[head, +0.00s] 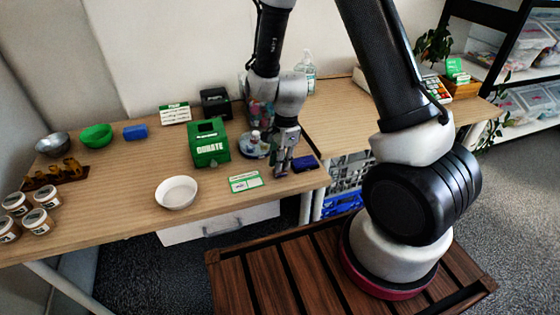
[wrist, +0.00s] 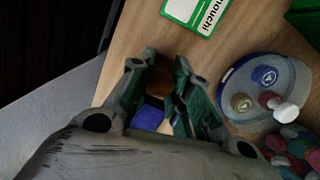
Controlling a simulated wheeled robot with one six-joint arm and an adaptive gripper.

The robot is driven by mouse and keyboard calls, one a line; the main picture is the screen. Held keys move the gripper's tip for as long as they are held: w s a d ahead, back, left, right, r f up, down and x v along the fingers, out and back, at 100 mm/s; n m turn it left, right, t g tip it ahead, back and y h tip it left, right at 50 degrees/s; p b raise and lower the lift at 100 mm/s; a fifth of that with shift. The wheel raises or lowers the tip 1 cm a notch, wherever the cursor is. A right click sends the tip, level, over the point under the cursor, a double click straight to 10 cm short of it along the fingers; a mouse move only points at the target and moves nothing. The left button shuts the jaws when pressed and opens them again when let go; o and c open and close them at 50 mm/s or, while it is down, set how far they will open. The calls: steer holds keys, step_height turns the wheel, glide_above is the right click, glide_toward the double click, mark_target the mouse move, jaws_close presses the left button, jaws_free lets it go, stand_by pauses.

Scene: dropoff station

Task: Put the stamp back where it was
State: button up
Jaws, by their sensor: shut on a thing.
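My gripper (head: 281,168) points down over the front edge of the table, between the round tray (head: 247,155) and the dark blue ink pad (head: 305,164). In the wrist view my gripper (wrist: 168,88) is shut on a small brown rounded thing (wrist: 161,82), which I take to be the stamp. Its lower part is hidden by the fingers, and I cannot tell whether it touches the table. The round tray (wrist: 240,118) holds a few small stamp-like pieces, one with a white knob (wrist: 286,112). A blue patch (wrist: 149,117) shows between the fingers.
A green-and-white card (head: 245,181) lies left of my gripper. A green donation box (head: 209,143) and a white bowl (head: 176,192) stand farther left. Colourful items crowd behind the tray. The table's front edge is close, with a crate (head: 347,174) below.

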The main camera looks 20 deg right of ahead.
steer(key=shift+f, duration=0.1)
steer(key=o, duration=0.8)
steer(key=shift+o, duration=0.2)
step_height(320, 180, up, 12)
steer(key=d, duration=0.2)
steer(key=s+d+r+n+t, duration=0.1)
steer(key=s+d+r+n, duration=0.25)
steer(key=r, duration=0.35)
steer(key=s+d+r+n+t, duration=0.1)
steer(key=s+d+r+n, duration=0.25)
steer(key=r, duration=0.35)
steer(key=s+d+r+n+t, duration=0.1)
steer(key=s+d+r+n, duration=0.2)
steer(key=s, duration=0.3)
steer(key=s+d+r+n+t+h, duration=0.1)
steer(key=s+d+r+n, duration=0.2)
steer(key=s+n, duration=0.3)
steer(key=shift+r, duration=0.5)
